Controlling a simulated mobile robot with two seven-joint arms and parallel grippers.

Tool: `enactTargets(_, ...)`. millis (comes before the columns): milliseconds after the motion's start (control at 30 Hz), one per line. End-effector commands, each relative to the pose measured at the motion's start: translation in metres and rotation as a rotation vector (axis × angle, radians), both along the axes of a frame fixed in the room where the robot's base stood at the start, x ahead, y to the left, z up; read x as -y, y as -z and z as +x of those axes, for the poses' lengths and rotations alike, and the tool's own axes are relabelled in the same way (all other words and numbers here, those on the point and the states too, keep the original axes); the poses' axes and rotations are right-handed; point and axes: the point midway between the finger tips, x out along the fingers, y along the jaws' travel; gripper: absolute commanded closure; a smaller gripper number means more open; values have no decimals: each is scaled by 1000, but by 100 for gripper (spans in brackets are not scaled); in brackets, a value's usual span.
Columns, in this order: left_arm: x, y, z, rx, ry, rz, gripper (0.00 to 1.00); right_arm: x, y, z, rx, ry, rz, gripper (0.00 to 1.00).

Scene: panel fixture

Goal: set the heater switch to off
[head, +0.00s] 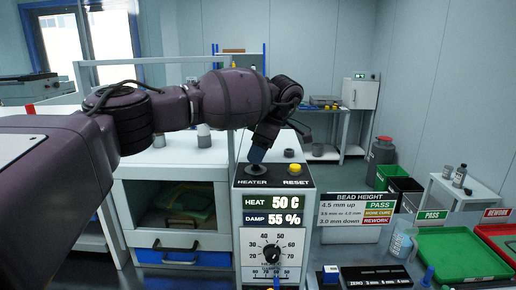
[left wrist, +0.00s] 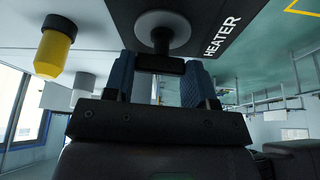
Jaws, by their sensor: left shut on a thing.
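The heater switch (head: 256,170) stands on the sloped top of the white control panel, above the label HEATER. In the left wrist view its round grey base and dark lever (left wrist: 161,32) show next to the HEATER label. My left gripper (head: 257,154) comes down on the switch from above. In the left wrist view its two blue fingers (left wrist: 160,72) stand on either side of the lever's dark end and are shut on it. The lever's exact tilt is hard to tell, as the gripper covers part of it. My right gripper is in neither view.
The yellow RESET button (head: 295,168) is close to the right of the switch. Below are the displays, 50 C and 55 %, and a round dial (head: 271,253). A bead height sign (head: 358,208) and a green tray (head: 460,254) are at the right.

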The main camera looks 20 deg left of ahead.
Motion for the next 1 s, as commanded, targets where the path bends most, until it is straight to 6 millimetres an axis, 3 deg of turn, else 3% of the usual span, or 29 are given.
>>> enactTargets(367,0,-2,2,4,-160,-1,73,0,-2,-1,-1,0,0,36)
enactTargets(900,0,-2,2,4,-185,-1,73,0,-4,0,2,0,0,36)
enactTargets(933,0,-2,2,4,-185,-1,47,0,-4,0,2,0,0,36)
enactTargets(1000,0,-2,2,4,-185,-1,37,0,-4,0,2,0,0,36)
